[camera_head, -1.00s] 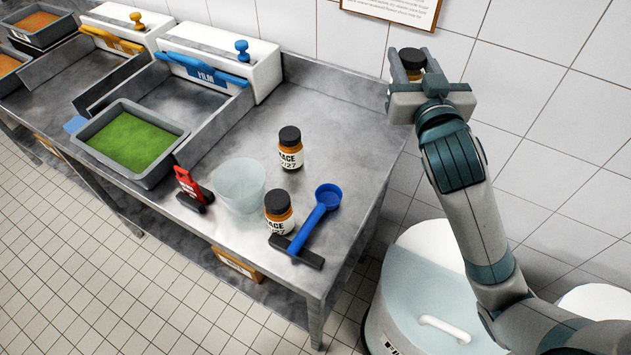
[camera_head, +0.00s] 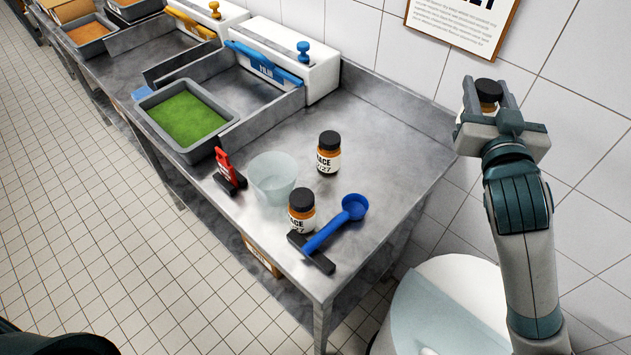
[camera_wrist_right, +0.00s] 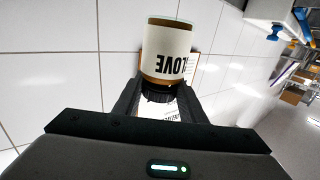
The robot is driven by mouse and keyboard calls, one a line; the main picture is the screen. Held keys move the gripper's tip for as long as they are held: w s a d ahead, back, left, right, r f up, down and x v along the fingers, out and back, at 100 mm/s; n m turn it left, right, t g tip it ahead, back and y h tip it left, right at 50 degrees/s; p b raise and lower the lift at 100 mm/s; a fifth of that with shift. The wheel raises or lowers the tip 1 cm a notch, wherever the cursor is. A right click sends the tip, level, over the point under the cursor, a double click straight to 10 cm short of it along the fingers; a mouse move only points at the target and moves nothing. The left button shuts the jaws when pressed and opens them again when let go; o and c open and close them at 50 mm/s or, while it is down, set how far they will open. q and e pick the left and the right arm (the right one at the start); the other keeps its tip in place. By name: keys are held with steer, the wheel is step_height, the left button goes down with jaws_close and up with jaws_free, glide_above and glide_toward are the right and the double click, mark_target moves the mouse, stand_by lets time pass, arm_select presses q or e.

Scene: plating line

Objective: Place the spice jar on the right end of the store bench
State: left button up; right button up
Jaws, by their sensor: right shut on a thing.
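My right gripper (camera_head: 487,105) is shut on a spice jar with a black lid (camera_head: 488,90), held in the air off the right end of the metal bench (camera_head: 400,150), near the tiled wall. In the right wrist view the jar (camera_wrist_right: 168,50) sits between the fingers, and its white label shows upside-down letters reading "LOVE". The fingers and palm hide part of it. My left gripper is not in view.
A blue scoop (camera_head: 340,222) lies on a black holder at the bench's front right. A clear tub (camera_head: 272,178), a red-handled tool (camera_head: 227,168) and a green-filled tray (camera_head: 188,120) are farther left. The back right of the bench is clear. A white bin (camera_head: 450,300) stands right of it.

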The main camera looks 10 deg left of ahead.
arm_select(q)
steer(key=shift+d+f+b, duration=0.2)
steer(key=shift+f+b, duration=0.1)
arm_select(e)
steer(key=s+a+f+n+g+y, duration=0.2)
steer(key=s+a+f+n+y, duration=0.1)
steer(key=s+a, duration=0.4)
steer(key=s+a+f+n+g+y, duration=0.1)
steer(key=s+a+f+n+y, duration=0.3)
steer(key=a, duration=1)
steer(key=s+f+y, duration=0.1)
steer(key=s+y, duration=0.2)
steer(key=y, duration=0.1)
steer(key=shift+s+n+g, duration=0.3)
steer(key=shift+g, duration=0.1)
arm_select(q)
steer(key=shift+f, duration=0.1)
arm_select(e)
steer(key=shift+w+f, duration=0.1)
steer(key=shift+f, duration=0.05)
